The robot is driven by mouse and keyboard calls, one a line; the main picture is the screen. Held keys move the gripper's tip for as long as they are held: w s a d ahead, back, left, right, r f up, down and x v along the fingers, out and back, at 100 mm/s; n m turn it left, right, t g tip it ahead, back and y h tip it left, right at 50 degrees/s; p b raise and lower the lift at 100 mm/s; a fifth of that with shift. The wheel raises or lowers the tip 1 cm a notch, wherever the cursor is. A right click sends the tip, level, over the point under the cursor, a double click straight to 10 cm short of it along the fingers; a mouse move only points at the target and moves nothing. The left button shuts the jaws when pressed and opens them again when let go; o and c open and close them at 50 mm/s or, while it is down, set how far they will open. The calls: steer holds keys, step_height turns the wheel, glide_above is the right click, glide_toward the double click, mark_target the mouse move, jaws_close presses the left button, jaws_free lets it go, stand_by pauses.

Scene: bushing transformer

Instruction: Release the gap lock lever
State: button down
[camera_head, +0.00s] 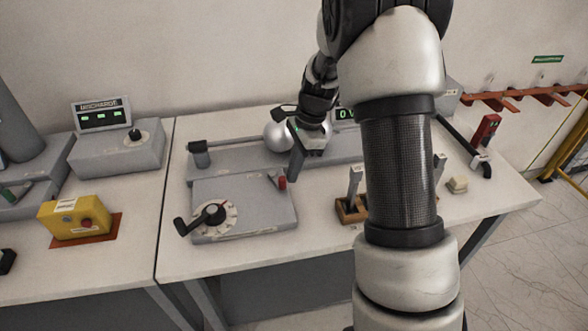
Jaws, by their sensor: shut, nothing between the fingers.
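A small lever with a red end (282,183) stands at the right rear of the grey dial box (255,221); it looks like the gap lock lever, though I read no label on it. My gripper (297,170) points down just above and to the right of it, shut with nothing between the fingers. I cannot tell whether it touches the lever. A round dial with a black crank handle (208,217) is on the left of the same box.
A silver sphere (277,136) is close behind my gripper on a grey base. My arm covers the bench's right middle. A wooden holder (350,209) with upright tools is right of the dial box. A yellow box (73,219) is on the left table. The front bench strip is clear.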

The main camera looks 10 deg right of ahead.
steer(key=shift+s+a, duration=0.1)
steer(key=shift+s+a+r+m+t+p, duration=0.1)
steer(key=shift+s+a+m+t+p, duration=0.25)
steer(key=shift+m, duration=0.4)
steer(key=shift+s+a+m+t+p, duration=0.15)
steer(key=shift+a+m+p, duration=0.25)
steer(key=shift+m, duration=0.35)
steer(key=a+m+p, duration=0.2)
steer(key=m, duration=0.1)
steer(key=shift+s+t, duration=0.3)
steer(key=shift+s, duration=0.05)
steer(key=shift+a, duration=0.25)
steer(key=shift+a+p, duration=0.1)
steer(key=shift+p, duration=0.2)
